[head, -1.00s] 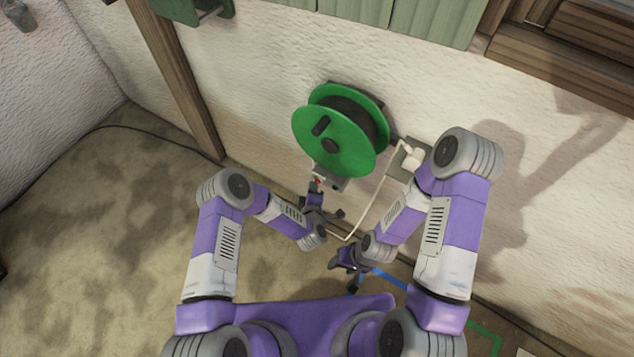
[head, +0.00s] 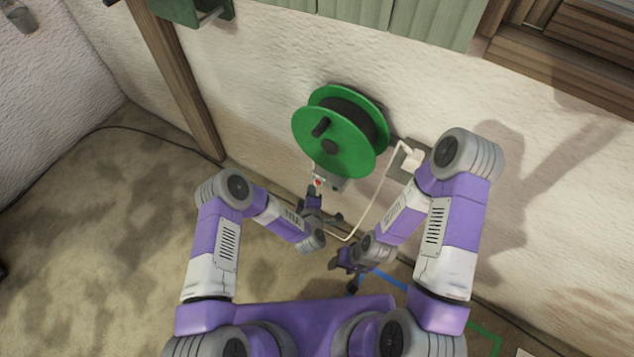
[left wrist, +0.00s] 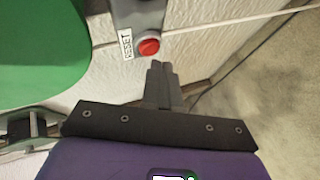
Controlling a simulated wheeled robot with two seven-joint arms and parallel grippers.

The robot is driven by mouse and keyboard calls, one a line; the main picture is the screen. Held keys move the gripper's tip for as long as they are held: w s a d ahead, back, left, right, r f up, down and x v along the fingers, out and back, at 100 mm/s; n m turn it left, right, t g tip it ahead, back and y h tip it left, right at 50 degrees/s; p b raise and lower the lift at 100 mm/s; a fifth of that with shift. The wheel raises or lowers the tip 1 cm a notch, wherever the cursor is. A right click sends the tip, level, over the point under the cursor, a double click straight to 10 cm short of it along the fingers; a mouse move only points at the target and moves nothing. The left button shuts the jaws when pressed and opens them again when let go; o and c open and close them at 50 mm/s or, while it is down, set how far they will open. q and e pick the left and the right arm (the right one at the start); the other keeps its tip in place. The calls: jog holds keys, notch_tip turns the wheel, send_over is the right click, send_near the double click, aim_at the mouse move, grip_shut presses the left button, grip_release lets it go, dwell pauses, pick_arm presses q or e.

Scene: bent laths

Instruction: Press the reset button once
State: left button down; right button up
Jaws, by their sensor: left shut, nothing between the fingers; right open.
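The reset button (head: 318,183) is a small red cap on a grey housing below the green cable reel. In the left wrist view the red button (left wrist: 149,47) stands beside a white label reading RESET (left wrist: 127,46). My left gripper (head: 316,192) is shut and empty, just below the button in the head view. Its closed fingertips (left wrist: 158,65) point at the button in the left wrist view, close to its lower edge. A small gap seems to show, though contact is hard to judge. My right gripper (head: 343,276) is open and empty, lower and to the right.
The green reel (head: 345,155) is mounted on the wall above the button. A pale cable (head: 372,205) loops from a wall socket (head: 411,160) down near both grippers. Blue tape (head: 388,279) marks the floor at right. The floor at left is open.

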pick_arm(q)
jog(key=shift+s+a, duration=0.15)
jog(key=shift+s, duration=0.1)
jog(key=s+a, duration=0.1)
jog(key=s, duration=0.1)
jog(key=s+a+p, duration=0.1)
jog(key=s+a, duration=0.1)
jog(key=shift+p, duration=0.3)
dwell(1.0)
jog(key=s+a+r+m+g+h+p, duration=0.1)
jog(key=s+a+m+g, duration=0.2)
jog(key=s, duration=0.4)
jog(key=s+a+r+m+g+h+p, duration=0.1)
jog(key=s+a+r+m+g, duration=0.1)
jog(key=s+m+g, duration=0.2)
jog(key=s+a+r+m+g+h+p, duration=0.1)
jog(key=s+a+r+m+g, duration=0.1)
jog(key=s+g, duration=0.4)
jog(key=s+a+m, duration=0.1)
jog(key=s+m, duration=0.1)
jog(key=s, duration=0.2)
jog(key=shift+a+m, duration=0.3)
